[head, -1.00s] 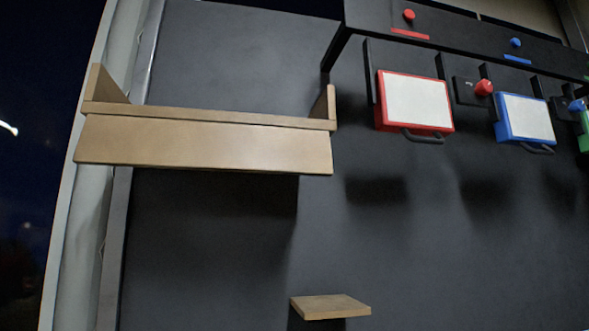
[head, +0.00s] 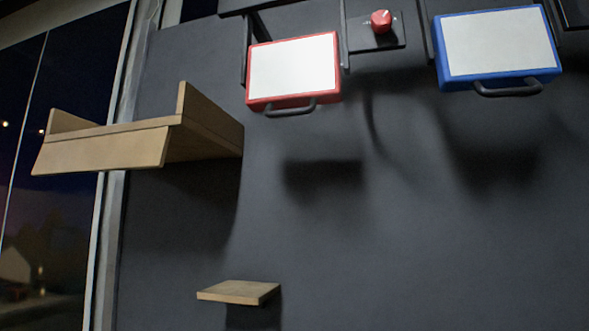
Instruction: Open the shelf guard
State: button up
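The wooden shelf (head: 215,135) is fixed high on the dark wall at the left of the head view. A flat tan board along its front, which looks like the shelf guard (head: 100,151), slants down and outward below the front edge. Upright end pieces stand at both ends of the shelf. I see it from below and from the right, so its top surface and anything on it are hidden. My gripper is not in view.
A red-framed panel (head: 293,70) and a blue-framed panel (head: 497,46), each with a dark handle, hang at the upper right. A red knob (head: 381,21) sits between them. A small wooden ledge (head: 239,292) juts out low. A window (head: 60,220) is at left.

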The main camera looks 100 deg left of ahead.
aim_at(146, 149)
jog(key=z, duration=0.05)
jog(key=i, duration=0.35)
jog(key=u, duration=4.2)
